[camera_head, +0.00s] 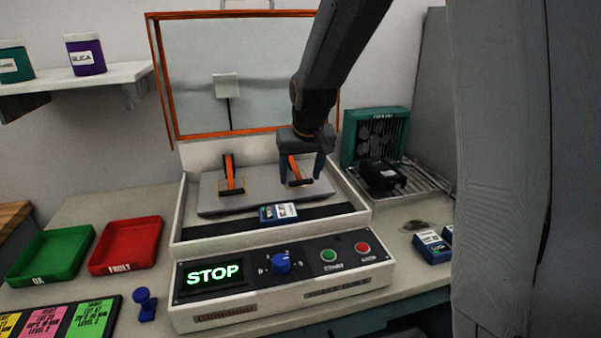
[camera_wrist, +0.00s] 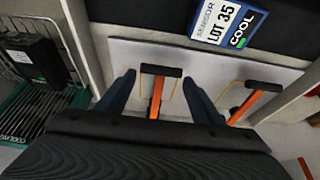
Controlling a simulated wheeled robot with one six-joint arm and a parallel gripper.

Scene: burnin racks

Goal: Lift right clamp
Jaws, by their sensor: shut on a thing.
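The right clamp (camera_head: 295,168) is an orange arm with a dark crossbar on the light grey plate (camera_head: 265,197) of the white machine. My gripper (camera_head: 301,177) is over it, with one finger on each side, and is shut on it. In the wrist view the right clamp (camera_wrist: 157,92) stands between the two blue-grey fingers of my gripper (camera_wrist: 160,88). The left clamp (camera_head: 230,175) is a matching orange arm with a dark crossbar, and it also shows in the wrist view (camera_wrist: 255,103).
A blue-and-white labelled module (camera_head: 278,213) lies on the black strip in front of the plate. The raised orange-framed clear cover (camera_head: 160,75) stands behind. A green fan rack (camera_head: 347,135) with a black device (camera_head: 383,175) is at right. Green (camera_head: 45,275) and red (camera_head: 130,262) trays sit at left.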

